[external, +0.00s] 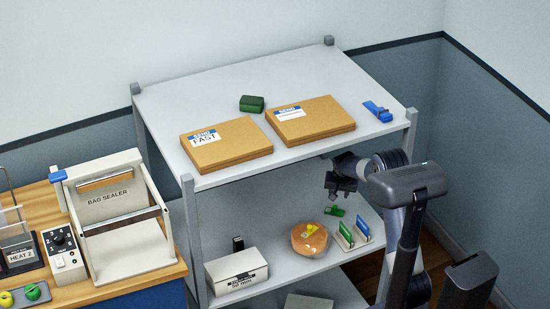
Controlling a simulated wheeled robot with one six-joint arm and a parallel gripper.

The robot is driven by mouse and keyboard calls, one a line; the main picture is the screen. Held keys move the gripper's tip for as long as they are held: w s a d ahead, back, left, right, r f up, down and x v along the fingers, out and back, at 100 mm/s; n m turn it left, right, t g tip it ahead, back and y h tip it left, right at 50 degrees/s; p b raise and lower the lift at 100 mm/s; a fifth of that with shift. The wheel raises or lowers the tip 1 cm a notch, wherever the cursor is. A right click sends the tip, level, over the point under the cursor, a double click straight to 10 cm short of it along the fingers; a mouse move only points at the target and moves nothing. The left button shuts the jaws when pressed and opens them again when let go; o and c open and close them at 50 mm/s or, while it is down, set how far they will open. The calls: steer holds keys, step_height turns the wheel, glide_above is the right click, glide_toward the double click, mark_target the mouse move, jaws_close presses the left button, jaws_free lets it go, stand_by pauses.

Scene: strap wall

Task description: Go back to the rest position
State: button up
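My gripper (338,190) is in front of the grey shelf rack (215,182), below the front edge of its top board and above the middle board. It points downward. Its fingers are small and dark, so I cannot tell whether they are open or shut. Nothing clearly shows in it. Below it, a small green piece (335,211) and a round orange item (309,239) with a yellow clip (311,229) are on the middle board. My arm reaches in from the lower right.
Two brown boxes (226,151) (315,127), a green block (252,104) and a blue item (378,111) lie on the top board. Green and blue upright pieces (353,236) and a white box (236,273) stand on the middle board. A bag sealer (105,202) stands left.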

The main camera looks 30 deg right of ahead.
mark_target(336, 207)
steer(key=x, duration=1.1)
steer(key=shift+b, duration=0.3)
step_height(336, 207, up, 3)
steer(key=shift+f, duration=0.25)
steer(key=shift+r, duration=0.65)
